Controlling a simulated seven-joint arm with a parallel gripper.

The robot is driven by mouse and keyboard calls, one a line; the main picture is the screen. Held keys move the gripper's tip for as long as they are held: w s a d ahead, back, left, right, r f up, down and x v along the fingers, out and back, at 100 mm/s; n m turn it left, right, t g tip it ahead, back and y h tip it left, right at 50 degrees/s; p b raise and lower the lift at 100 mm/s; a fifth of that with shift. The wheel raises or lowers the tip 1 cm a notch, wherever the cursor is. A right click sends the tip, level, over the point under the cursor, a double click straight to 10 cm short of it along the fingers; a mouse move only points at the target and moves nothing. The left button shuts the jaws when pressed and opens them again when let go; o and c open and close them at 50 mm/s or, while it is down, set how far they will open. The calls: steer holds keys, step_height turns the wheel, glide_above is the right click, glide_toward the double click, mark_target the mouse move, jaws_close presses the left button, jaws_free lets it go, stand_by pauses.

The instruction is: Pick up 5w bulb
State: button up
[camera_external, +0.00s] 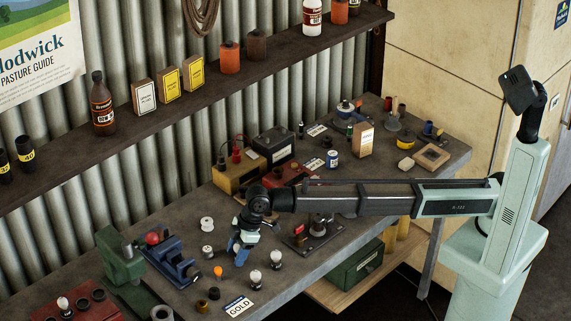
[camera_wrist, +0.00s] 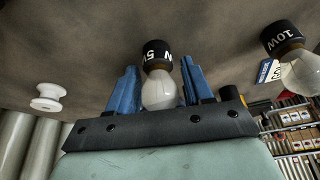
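The 5w bulb (camera_wrist: 157,55) has a black cap with white "5W" lettering and a pale glass globe. In the wrist view it stands cap-down on the bench, its globe towards me. My gripper (camera_wrist: 158,85) has two blue fingers, one on each side of the globe, with gaps showing, so it looks open around the bulb. In the external view my gripper (camera_external: 240,256) is low over the bench, tilted downward. I cannot tell there which bulb is the 5w one. A 10W bulb (camera_wrist: 280,36) stands to the right in the wrist view.
A GOLD card (camera_external: 238,306) lies at the bench's front edge.

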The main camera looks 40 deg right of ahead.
steer(key=c, duration=0.8)
